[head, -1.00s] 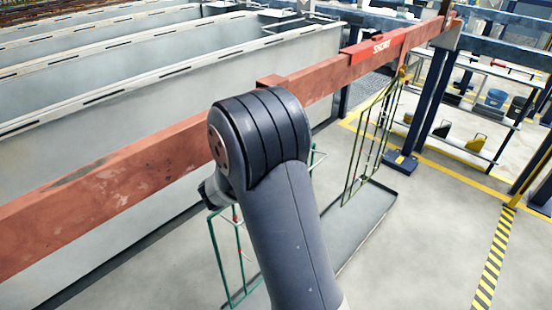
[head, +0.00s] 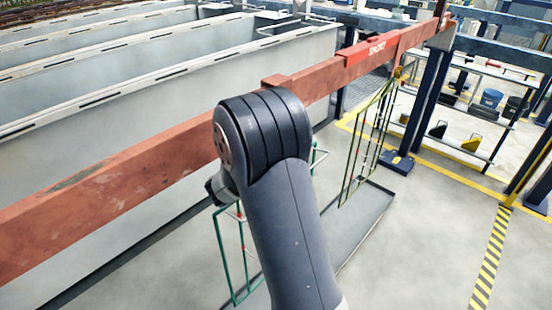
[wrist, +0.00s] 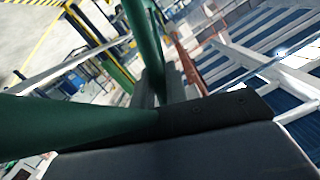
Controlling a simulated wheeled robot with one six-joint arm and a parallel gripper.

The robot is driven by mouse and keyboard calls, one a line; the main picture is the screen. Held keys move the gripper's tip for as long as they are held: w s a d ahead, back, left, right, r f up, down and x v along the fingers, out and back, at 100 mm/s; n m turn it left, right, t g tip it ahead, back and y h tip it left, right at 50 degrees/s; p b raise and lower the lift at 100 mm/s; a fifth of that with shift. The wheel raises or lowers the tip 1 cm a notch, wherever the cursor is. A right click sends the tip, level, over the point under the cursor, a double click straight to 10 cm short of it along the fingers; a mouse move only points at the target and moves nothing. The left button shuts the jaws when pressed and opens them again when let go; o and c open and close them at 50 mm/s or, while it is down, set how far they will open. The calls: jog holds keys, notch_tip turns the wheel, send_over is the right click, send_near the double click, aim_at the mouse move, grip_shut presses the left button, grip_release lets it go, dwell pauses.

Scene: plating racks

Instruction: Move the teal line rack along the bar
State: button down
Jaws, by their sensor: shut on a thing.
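The teal rack (head: 220,238), a thin green wire frame, hangs below the red bar (head: 120,180). My arm hides its middle in the head view, and a bit of it shows right of the arm. In the wrist view its green tubes (wrist: 75,126) are very close and run to my gripper (wrist: 185,122). My gripper is shut on the rack. The head view hides my gripper and the rack's top, so I cannot tell whether its hook touches the bar.
A second, olive rack (head: 352,172) with a yellow top hangs farther right on the bar. A red "SHORT" sign (head: 372,50) sits on the bar above it. Grey tanks (head: 150,115) stand behind the bar. A grey tray (head: 374,222) lies below.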

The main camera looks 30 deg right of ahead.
jog(key=r+x, duration=0.1)
jog(key=x, duration=0.8)
jog(key=shift+d+r, duration=0.3)
jog(key=shift+r, duration=0.15)
dwell(0.7)
jog(key=shift+d, duration=0.15)
